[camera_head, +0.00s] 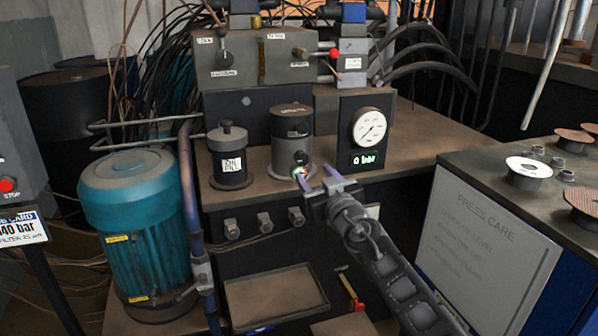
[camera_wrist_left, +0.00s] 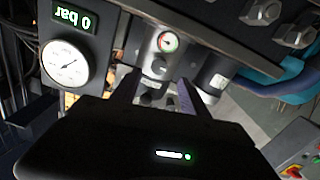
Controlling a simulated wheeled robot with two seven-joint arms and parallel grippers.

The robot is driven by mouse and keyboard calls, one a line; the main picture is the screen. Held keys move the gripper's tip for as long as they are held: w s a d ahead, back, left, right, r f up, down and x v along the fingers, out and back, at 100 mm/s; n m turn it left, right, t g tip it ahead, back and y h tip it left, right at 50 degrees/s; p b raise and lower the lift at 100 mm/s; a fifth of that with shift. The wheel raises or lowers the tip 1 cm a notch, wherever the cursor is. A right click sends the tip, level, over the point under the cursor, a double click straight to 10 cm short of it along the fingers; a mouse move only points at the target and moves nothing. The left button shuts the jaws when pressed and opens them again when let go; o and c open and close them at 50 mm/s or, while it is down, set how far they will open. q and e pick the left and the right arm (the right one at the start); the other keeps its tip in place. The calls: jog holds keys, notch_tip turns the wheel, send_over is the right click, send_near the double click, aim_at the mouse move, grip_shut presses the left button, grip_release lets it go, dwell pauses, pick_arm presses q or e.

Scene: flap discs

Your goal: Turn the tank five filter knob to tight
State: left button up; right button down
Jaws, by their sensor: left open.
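The filter canister (camera_head: 292,127) is a grey cylinder standing on the press bench. It carries a small black knob (camera_head: 301,158) on its front, with a round red-and-green dial (camera_head: 298,171) just below. In the left wrist view the knob (camera_wrist_left: 159,67) and the white dial (camera_wrist_left: 167,42) sit ahead of my fingers. My left gripper (camera_head: 316,174) is open, with its two fingers pointing at the canister's front. In the left wrist view the fingers (camera_wrist_left: 160,85) lie either side of the knob's line; I cannot tell whether they touch anything. The right gripper is not in view.
A round gauge (camera_head: 370,127) with a "0 bar" display (camera_head: 368,159) stands right of the canister. A labelled oil pot (camera_head: 229,154) stands left. A teal motor (camera_head: 139,220) is at the left. A valve block (camera_head: 258,58) with levers rises behind. A tray (camera_head: 274,297) lies below.

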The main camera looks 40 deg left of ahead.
aim_at(303, 160)
pick_arm(q)
jog(key=shift+d+r, duration=0.15)
jog(key=shift+r, duration=0.15)
jog(key=x, duration=0.8)
jog(key=shift+s+f+b, duration=0.1)
jog(key=shift+b, duration=0.3)
grip_shut()
